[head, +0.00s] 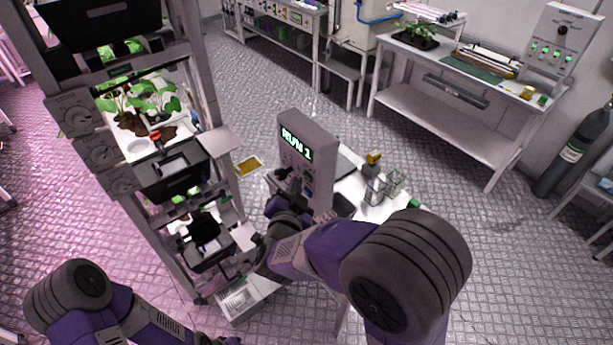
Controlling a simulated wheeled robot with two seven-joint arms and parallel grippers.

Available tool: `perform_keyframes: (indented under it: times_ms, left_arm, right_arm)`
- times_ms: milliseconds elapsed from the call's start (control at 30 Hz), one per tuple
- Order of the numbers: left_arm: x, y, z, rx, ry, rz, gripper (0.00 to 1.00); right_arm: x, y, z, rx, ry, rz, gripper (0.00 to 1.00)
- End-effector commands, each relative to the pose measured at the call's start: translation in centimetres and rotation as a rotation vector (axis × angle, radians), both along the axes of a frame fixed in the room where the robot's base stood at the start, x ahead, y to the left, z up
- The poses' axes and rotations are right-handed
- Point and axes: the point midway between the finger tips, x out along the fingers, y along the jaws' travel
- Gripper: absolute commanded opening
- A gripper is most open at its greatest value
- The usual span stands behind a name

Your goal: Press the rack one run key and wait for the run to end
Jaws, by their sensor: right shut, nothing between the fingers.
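The grey control box (318,150) stands upright on a white table beside the rack. Its dark screen (296,143) shows "RUN 1" in green letters. Small keys sit below the screen on the same face. My right gripper (286,180) is shut and empty, with its tips at the lower part of this face, close to the keys. I cannot tell whether the tips touch a key, and the gripper hides part of the key area. The plant rack (205,75) stands left of the box.
Black bins (172,172) and plant trays jut from the rack close to my right gripper. Small clear containers (383,187) stand on the table right of the box. A workbench (450,110) and a dark gas cylinder (575,150) are farther right, with open floor between.

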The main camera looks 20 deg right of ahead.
Motion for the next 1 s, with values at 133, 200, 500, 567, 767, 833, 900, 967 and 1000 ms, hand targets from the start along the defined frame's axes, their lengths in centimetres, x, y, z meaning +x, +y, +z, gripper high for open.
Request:
perform_keyframes:
  times_ms: [133,200,500,567,767,833,900,967,1000]
  left_arm:
    - [0.0,0.0,0.1,0.000,0.000,0.000,0.43]
    - [0.0,0.0,0.2,0.000,0.000,0.000,0.43]
    - [0.0,0.0,0.8,0.000,0.000,0.000,0.43]
    - [0.0,0.0,0.9,0.000,0.000,0.000,0.43]
    - [0.0,0.0,1.0,0.000,0.000,0.000,0.43]
    - [0.0,0.0,1.0,0.000,0.000,0.000,0.43]
    - [0.0,0.0,1.0,0.000,0.000,0.000,0.43]
    - [0.0,0.0,1.0,0.000,0.000,0.000,0.43]
    - [0.0,0.0,1.0,0.000,0.000,0.000,0.43]
  right_arm:
    - [-0.1,0.3,0.0,-0.001,0.001,0.002,0.00]
    - [-0.2,0.8,0.1,0.000,0.001,0.003,0.00]
    - [-1.3,3.6,0.1,0.000,0.001,0.003,0.00]
    - [-1.4,4.1,0.1,-0.001,0.000,0.004,0.00]
    - [-1.7,4.7,0.0,0.000,0.000,0.000,0.00]
    - [-1.7,4.7,0.0,0.000,0.000,0.000,0.00]
    - [-1.7,4.7,0.0,0.000,0.000,0.000,0.00]
    - [-1.7,4.7,0.0,0.000,0.000,0.000,0.00]
    - [-1.7,4.7,0.0,0.000,0.000,0.000,0.00]
